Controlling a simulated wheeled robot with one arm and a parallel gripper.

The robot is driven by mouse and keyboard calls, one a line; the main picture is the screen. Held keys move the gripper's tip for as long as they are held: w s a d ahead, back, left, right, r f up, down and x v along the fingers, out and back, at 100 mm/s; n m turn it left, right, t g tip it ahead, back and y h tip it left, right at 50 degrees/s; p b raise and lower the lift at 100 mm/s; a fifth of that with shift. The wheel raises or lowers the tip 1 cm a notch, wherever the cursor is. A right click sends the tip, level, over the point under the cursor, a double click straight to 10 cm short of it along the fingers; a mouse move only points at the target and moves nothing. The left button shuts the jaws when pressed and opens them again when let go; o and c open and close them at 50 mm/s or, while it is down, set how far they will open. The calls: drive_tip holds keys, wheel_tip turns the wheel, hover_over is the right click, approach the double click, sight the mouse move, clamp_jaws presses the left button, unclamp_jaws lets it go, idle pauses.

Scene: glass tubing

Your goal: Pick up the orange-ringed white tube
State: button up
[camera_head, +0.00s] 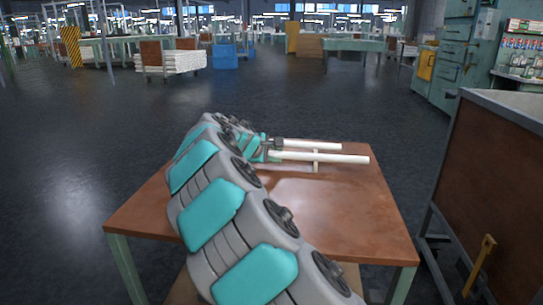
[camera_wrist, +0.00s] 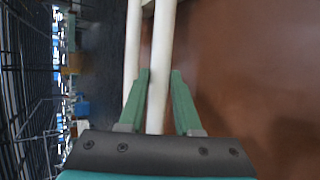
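Two white tubes lie side by side on the far part of the brown table in the head view, a longer nearer one (camera_head: 335,158) and a shorter-looking farther one (camera_head: 315,144). No orange ring shows on either. My gripper (camera_head: 268,152) is at their left ends, partly hidden by my arm. In the wrist view, the green fingers of my gripper (camera_wrist: 160,76) stand apart on both sides of one white tube (camera_wrist: 159,60). Whether they touch it is unclear. The other tube (camera_wrist: 132,45) runs left of it, partly behind the left finger.
A light support (camera_head: 316,165) stands under the tubes. The brown table (camera_head: 350,210) is bare at front right. A brown-sided cabinet (camera_head: 495,185) stands to its right. Dark open floor (camera_head: 80,170) lies to the left.

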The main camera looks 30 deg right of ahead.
clamp_jaws()
idle(0.3)
